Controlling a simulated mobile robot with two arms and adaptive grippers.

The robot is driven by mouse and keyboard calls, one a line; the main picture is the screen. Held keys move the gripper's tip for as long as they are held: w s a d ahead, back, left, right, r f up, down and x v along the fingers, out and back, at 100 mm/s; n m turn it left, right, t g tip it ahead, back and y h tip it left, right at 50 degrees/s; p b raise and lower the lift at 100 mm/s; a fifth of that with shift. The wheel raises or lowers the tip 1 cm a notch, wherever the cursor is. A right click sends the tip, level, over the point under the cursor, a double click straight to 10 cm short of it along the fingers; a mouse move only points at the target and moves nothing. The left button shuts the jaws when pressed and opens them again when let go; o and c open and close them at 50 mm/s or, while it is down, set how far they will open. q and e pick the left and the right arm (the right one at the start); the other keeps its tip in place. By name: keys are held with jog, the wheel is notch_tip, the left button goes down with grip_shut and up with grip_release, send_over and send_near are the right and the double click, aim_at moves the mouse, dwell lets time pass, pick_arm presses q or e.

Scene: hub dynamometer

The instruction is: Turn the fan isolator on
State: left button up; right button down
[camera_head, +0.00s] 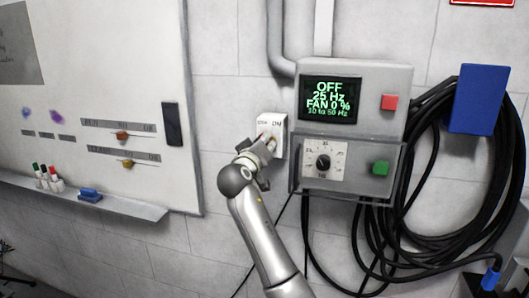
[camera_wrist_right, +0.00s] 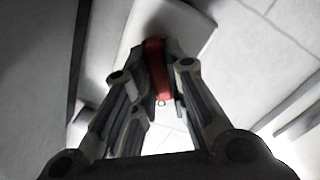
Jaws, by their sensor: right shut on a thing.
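The fan isolator (camera_head: 279,126) is a small white box on the wall, just left of the grey control unit. Its red handle (camera_wrist_right: 157,70) shows between my fingers in the right wrist view, with the pale box (camera_wrist_right: 190,25) behind it. My right gripper (camera_head: 266,146) is at the front of the box and is shut on the red handle. In the head view the gripper hides most of the handle, so its exact angle is hard to tell. The display (camera_head: 330,97) on the control unit reads OFF, 25 Hz, FAN 0 %. My left gripper is not in view.
The control unit (camera_head: 398,75) has a red button (camera_head: 389,102), a green button (camera_head: 380,168) and a black dial (camera_head: 323,162). Black cables (camera_head: 425,170) hang at the right beside a blue box (camera_head: 480,98). A whiteboard (camera_head: 100,90) with a pen tray (camera_head: 110,202) is at the left.

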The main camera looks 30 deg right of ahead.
jog(key=shift+s+d+f+m+b, duration=0.1)
jog(key=shift+m+b, duration=2.4)
jog(key=shift+m, duration=0.2)
jog(key=shift+s+d+r+m+b, duration=0.1)
jog(key=shift+m+b, duration=2.35)
jog(key=shift+m, duration=0.25)
jog(key=shift+s+d+f+m+b, duration=0.1)
jog(key=shift+m+b, duration=2.4)
jog(key=shift+m, duration=0.2)
jog(key=c, duration=1.4)
grip_release()
jog(key=shift+c, duration=0.2)
jog(key=shift+a, duration=0.15)
jog(key=v, duration=0.7)
jog(key=shift+s+a, duration=0.15)
